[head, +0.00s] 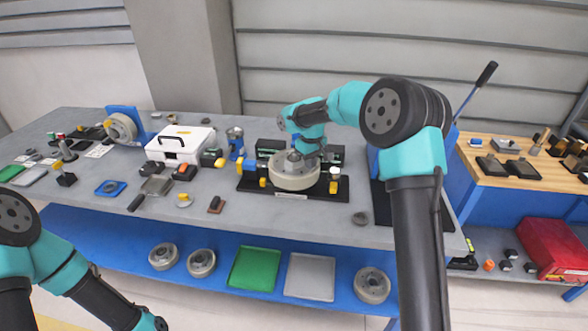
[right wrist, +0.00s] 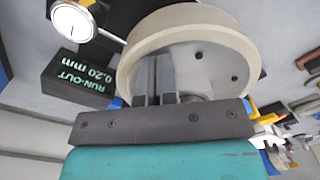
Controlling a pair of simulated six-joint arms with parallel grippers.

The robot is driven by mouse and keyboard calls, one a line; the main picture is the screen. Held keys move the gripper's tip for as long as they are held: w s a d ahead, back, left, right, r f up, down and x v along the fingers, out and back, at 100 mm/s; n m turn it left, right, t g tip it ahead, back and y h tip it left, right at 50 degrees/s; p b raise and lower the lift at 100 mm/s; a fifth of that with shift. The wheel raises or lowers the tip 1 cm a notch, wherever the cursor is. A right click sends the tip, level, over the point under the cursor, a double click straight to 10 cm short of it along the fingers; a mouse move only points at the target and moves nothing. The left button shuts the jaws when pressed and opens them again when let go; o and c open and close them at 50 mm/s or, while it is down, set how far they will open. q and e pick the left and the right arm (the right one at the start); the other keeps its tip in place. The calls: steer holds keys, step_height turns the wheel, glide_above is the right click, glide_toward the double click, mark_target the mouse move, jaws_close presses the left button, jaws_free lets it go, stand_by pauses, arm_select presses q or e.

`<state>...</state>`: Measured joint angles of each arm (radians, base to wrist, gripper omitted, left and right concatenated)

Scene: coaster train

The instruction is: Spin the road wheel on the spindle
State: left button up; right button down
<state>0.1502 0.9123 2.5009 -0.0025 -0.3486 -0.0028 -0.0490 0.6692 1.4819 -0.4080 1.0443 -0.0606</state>
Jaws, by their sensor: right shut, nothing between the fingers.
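The road wheel (head: 295,183), pale-rimmed with a grey face and dark holes, sits flat on the spindle fixture's black base (head: 252,186) in the middle of the bench. In the right wrist view the wheel (right wrist: 215,28) fills the upper middle. The spindle itself is mostly hidden. My right gripper (head: 299,158) is over the wheel's face, pointing down. Its fingers (right wrist: 160,75) are shut together with nothing between them, in front of the wheel's face inside the rim; I cannot tell whether they touch it. My left arm shows at lower left, its gripper outside the picture.
A display (right wrist: 82,82) reading "RUN-OUT 0.20 mm" and a white dial gauge (right wrist: 74,21) stand beside the wheel. A white case (head: 180,146) is left of the fixture. Several more wheels (head: 202,263) and a green tray (head: 255,268) lie on the blue lower shelf.

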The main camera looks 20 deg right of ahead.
steer(key=shift+f, duration=0.15)
steer(key=shift+w+d, duration=0.4)
steer(key=shift+w, duration=0.25)
steer(key=shift+w+d, duration=0.4)
steer(key=shift+w, duration=0.25)
steer(key=shift+w+d, duration=0.1)
steer(key=shift+w, duration=1.4)
steer(key=shift+w+a, duration=0.35)
steer(key=shift+w, duration=0.35)
steer(key=shift+w+a, duration=0.3)
steer(key=shift+w, duration=0.35)
